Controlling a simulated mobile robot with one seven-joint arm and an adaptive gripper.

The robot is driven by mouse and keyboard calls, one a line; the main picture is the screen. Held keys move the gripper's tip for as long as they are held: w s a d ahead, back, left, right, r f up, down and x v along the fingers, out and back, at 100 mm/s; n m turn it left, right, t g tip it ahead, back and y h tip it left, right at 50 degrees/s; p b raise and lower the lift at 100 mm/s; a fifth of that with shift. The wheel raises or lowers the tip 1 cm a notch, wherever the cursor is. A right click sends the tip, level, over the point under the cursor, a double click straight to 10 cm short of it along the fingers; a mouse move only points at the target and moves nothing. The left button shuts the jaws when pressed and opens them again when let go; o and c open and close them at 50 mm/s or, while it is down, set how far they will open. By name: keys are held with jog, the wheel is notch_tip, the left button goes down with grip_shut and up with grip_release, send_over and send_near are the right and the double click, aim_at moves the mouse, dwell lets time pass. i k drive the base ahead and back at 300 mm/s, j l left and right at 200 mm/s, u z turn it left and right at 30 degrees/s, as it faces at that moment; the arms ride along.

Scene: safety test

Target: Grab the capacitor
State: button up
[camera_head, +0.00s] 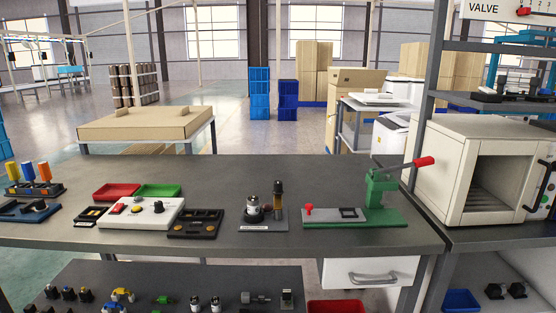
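I cannot tell for sure which thing is the capacitor. A small silver-white cylinder (252,205) stands upright on a grey plate (264,227) near the middle of the dark workbench (310,175). Its base sits in a dark holder, and a dark post with a brownish top (278,195) stands just to its right. Two small pale cylinders (195,303) also stand on the lower shelf (160,275). My gripper is not in view.
A green lever press (381,190) with a red handle stands right, beside a white open-fronted oven (470,165). A white control box (143,213), a black tray (195,223), red (116,191) and green (160,190) trays sit left. The bench's back middle is clear.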

aim_at(253, 200)
jog(key=i+j+u, duration=0.2)
jog(key=i+j, duration=0.2)
jog(key=j, duration=0.25)
jog(key=i+j+u, duration=0.25)
jog(key=i+j, duration=0.25)
jog(key=j, duration=0.1)
